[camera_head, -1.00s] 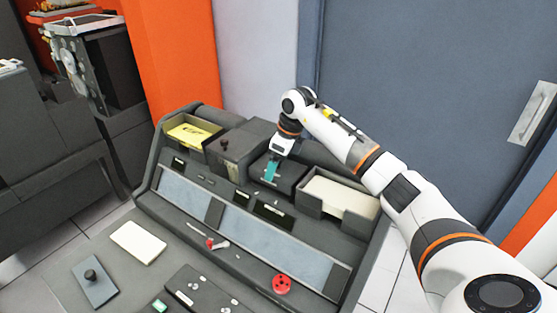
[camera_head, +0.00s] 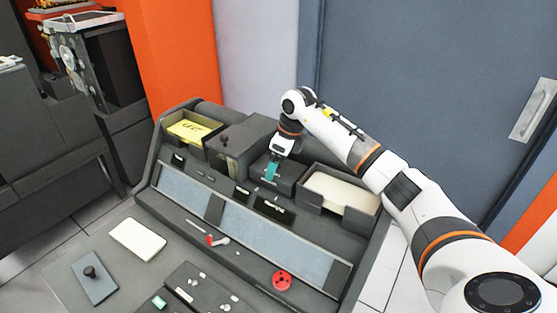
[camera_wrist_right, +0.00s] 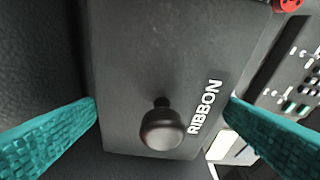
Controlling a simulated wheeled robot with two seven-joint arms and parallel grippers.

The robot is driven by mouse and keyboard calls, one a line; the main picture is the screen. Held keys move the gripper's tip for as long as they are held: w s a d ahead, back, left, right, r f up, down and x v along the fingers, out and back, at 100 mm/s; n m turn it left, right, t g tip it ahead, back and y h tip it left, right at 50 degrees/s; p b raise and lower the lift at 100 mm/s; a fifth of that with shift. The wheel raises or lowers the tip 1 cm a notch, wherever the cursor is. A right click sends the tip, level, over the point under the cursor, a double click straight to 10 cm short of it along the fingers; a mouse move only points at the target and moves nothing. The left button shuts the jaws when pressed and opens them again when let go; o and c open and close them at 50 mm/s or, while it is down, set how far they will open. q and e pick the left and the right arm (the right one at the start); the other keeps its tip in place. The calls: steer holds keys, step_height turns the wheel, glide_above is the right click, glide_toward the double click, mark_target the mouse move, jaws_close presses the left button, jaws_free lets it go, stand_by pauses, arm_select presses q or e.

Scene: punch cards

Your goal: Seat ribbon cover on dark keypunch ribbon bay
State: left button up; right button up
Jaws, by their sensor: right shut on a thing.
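The ribbon cover (camera_wrist_right: 165,60) is a dark flat plate with a black knob (camera_wrist_right: 162,128) and white RIBBON lettering, seen in the right wrist view. My right gripper's teal fingers (camera_wrist_right: 163,104) are at its two side edges, shut on it with the knob between them. In the head view my right gripper (camera_head: 271,171) points down at the dark block (camera_head: 287,178) on the keypunch's upper deck, where the ribbon bay appears to be. The cover is hard to make out there, and I cannot tell whether it lies flush. My left gripper is not in view.
A dark box with a knob (camera_head: 236,148) stands close left of the gripper, and a tray of pale cards (camera_head: 342,190) close right. A yellow-card tray (camera_head: 190,130) is at far left. A grey knobbed plate (camera_head: 94,280) and pale card stack (camera_head: 138,238) lie in front.

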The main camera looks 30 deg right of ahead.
steer(key=shift+f+b, duration=0.35)
steer(key=shift+f, duration=0.4)
stand_by(1.3)
steer(key=o, duration=0.7)
steer(key=shift+o, duration=0.2)
steer(key=shift+r+p, duration=3.2)
steer(key=shift+r, duration=1.3)
steer(key=shift+f, duration=0.1)
